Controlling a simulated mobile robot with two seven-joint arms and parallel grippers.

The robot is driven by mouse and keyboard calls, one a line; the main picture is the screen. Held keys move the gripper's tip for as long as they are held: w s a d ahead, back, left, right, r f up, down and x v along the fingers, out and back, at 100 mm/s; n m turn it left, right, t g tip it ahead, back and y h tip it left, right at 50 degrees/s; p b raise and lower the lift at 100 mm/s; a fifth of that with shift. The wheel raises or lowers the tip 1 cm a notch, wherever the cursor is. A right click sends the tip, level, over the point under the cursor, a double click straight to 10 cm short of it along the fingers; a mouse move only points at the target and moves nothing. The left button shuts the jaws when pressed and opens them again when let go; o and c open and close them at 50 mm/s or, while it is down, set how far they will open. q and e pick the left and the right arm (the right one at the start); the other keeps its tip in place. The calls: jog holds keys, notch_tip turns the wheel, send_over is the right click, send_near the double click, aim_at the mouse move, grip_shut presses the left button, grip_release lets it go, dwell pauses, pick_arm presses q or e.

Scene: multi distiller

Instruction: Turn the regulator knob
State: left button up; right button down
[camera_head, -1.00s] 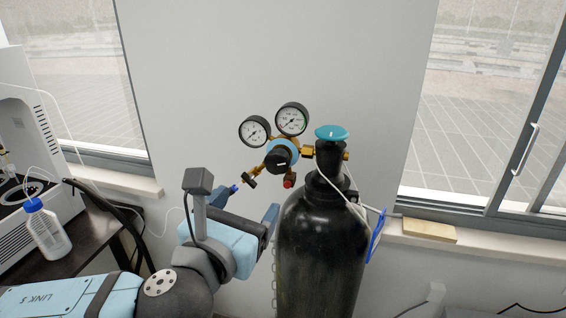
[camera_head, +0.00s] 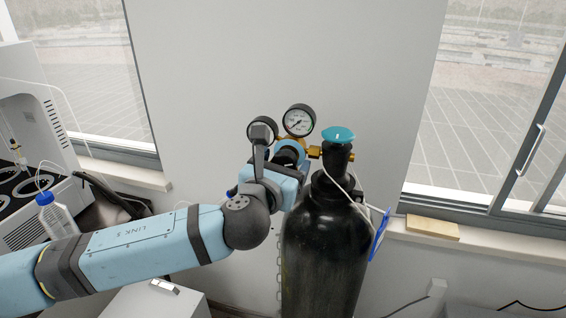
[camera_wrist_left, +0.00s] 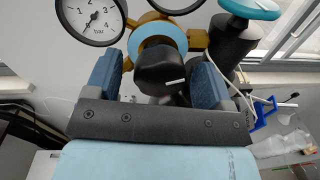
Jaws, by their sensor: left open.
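The regulator knob (camera_wrist_left: 160,70) is black with a white mark and sits in front of a light blue ring (camera_wrist_left: 157,40) in the left wrist view. My left gripper (camera_wrist_left: 157,75) is open, with one blue finger on each side of the knob. Gaps show between the knob and the fingers; I cannot tell whether either touches it. In the head view my left gripper (camera_head: 283,168) is in front of the regulator and hides most of the knob. The regulator's gauge (camera_head: 298,120) shows above it. My right gripper is not in view.
A black gas cylinder (camera_head: 323,245) with a teal top handwheel (camera_head: 338,134) stands just right of my left gripper. A blue tag (camera_head: 379,235) hangs on its right side. A blue-capped bottle (camera_head: 56,214) stands at the left. Windows flank the grey wall.

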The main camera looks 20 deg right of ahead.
pick_arm(q)
jog(key=shift+c, duration=0.2)
jog(key=c, duration=0.9)
jog(key=shift+n, duration=0.3)
jog(key=n+b, duration=0.1)
jog(key=n, duration=0.1)
jog(key=shift+f+n, duration=0.1)
jog(key=shift+n, duration=0.2)
jog(key=n, duration=0.6)
jog(key=shift+n+t+b, duration=0.3)
jog(key=shift+n, duration=1.7)
